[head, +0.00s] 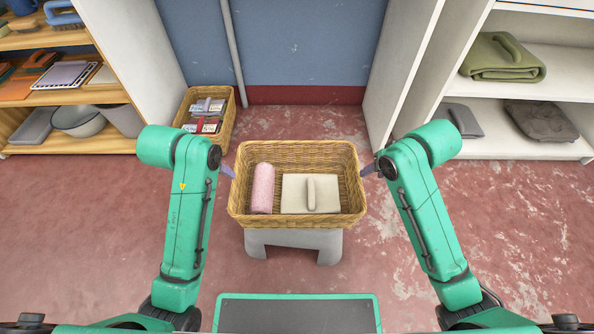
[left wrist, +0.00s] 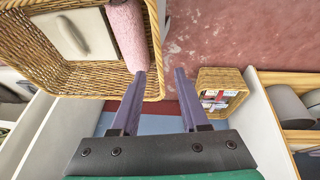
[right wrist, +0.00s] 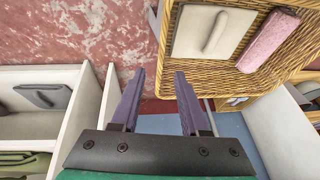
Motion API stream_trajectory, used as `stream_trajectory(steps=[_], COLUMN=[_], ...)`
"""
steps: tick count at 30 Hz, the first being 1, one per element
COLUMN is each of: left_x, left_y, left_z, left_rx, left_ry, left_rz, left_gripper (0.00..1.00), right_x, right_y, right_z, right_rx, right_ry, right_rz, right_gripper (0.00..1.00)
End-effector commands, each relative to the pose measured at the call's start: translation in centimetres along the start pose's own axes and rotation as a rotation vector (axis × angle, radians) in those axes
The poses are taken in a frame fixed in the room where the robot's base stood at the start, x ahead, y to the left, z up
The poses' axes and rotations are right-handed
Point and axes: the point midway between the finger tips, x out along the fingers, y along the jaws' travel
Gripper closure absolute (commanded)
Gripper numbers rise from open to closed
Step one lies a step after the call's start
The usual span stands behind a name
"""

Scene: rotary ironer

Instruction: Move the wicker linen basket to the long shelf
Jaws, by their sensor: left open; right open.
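The wicker basket (head: 296,220) stands on a grey stool (head: 293,241) in front of me. It holds a rolled pink towel (head: 262,188) and a flat cream piece with a raised handle-like strip (head: 311,194). My left gripper (head: 229,172) is open at the basket's left side, and my right gripper (head: 370,170) is open at its right side. In the left wrist view the basket's rim (left wrist: 154,55) runs between the fingertips. In the right wrist view the rim (right wrist: 166,50) does likewise. Whether the fingers touch it is unclear. Which unit is the long shelf is unclear.
A white shelf unit (head: 560,90) at right holds a folded green textile (head: 502,60) and dark grey pieces. A wooden shelf (head: 75,95) at left holds brushes and bowls. A smaller wicker basket (head: 222,130) with packets sits behind left. Red floor is open on both sides.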

Motion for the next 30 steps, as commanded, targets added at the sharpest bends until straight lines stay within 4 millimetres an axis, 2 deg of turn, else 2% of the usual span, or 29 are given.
stream_trajectory(steps=[9, 14, 30], left_x=[0.0, 1.1, 11.5], left_y=[0.0, -0.1, -0.1], left_z=[0.0, 0.1, 0.1], left_rx=[-0.001, -0.001, -0.001], left_ry=[-0.002, -0.005, -0.005], left_rz=[-0.001, -0.002, -0.002], left_gripper=[0.55, 0.55, 0.55], right_x=[0.0, 1.1, 11.5], right_y=[0.0, 0.0, 0.0], right_z=[0.0, 0.0, 0.1], right_rx=[0.001, 0.001, 0.001], right_ry=[-0.001, -0.004, -0.004], right_rz=[0.002, 0.001, 0.002], right_gripper=[0.55, 0.55, 0.55])
